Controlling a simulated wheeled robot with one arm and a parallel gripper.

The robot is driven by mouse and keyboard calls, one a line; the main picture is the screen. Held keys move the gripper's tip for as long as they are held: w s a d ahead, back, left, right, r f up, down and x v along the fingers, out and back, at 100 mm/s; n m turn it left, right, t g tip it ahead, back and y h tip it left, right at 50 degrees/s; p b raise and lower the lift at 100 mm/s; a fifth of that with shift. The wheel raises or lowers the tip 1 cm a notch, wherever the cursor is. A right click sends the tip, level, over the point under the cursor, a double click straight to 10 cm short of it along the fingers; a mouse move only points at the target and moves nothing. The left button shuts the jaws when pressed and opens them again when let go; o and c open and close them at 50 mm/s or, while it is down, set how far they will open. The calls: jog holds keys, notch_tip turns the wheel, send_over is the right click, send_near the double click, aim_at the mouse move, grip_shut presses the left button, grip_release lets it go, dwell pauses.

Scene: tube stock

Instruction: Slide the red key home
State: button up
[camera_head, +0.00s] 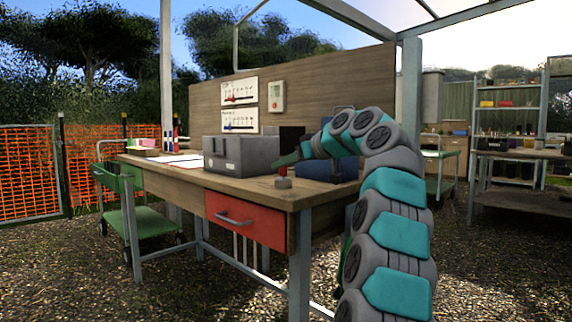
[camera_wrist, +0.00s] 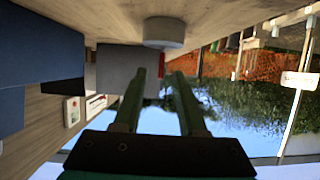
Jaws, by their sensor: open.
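A small red piece (camera_head: 283,171), which looks like the red key, stands upright on a round grey base (camera_head: 283,183) near the table's front right corner. My gripper (camera_head: 280,161) is just above it, its green fingers pointing left. The wrist view is upside down. The fingers are apart. I cannot tell whether either touches the red piece.
A grey box (camera_head: 240,156) stands behind and left of the base, and a blue box (camera_head: 325,168) stands behind my gripper. The wooden table has a red drawer (camera_head: 245,219). A back board (camera_head: 330,88) carries two charts. The front strip of tabletop is mostly clear.

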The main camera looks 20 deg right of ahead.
jog(key=shift+s+r, duration=0.1)
jog(key=v, duration=0.7)
jog(key=shift+s+d+r, duration=0.15)
jog(key=shift+s, duration=0.1)
dwell(0.4)
